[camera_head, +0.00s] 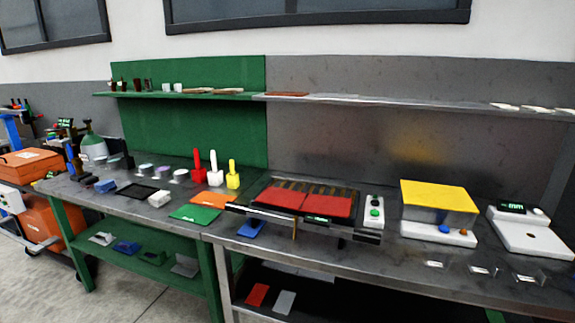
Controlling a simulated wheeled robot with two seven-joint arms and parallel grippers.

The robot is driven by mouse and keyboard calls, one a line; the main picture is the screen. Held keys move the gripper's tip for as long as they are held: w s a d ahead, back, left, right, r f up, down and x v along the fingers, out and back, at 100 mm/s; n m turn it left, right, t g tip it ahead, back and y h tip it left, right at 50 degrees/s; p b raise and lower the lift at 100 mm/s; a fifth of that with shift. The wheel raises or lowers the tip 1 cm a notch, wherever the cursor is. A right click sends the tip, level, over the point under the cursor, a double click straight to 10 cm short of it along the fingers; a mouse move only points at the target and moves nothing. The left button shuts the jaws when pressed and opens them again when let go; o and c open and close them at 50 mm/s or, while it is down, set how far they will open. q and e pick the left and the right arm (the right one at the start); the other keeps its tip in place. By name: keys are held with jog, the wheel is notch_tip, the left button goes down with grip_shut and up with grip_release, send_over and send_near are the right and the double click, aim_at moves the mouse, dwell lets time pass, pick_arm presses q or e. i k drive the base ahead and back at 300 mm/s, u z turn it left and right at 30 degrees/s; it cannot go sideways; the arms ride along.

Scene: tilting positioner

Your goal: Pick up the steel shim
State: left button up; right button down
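I cannot tell for sure which piece is the steel shim. A flat grey plate (285,302) lies on the lower shelf of the right bench, beside a red plate (257,295). Another grey plate (185,266) lies on the lower shelf of the green-legged left bench. Small shiny pieces (435,264) sit in a row near the front edge of the right bench. Neither of my grippers shows in the head view, and nothing is seen held.
The tilting fixture with red pads (305,200) stands mid-bench, beside a button box (374,212). A yellow-topped box (439,205) and a white scale-like device (528,235) stand to the right. Red, white and yellow upright tools (215,172) stand behind orange and green mats. Orange cases stand far left.

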aim_at(543, 279)
jog(key=z, duration=0.15)
jog(key=k, duration=0.75)
jog(key=z, duration=0.95)
jog(key=i, duration=0.5)
jog(key=z, duration=0.05)
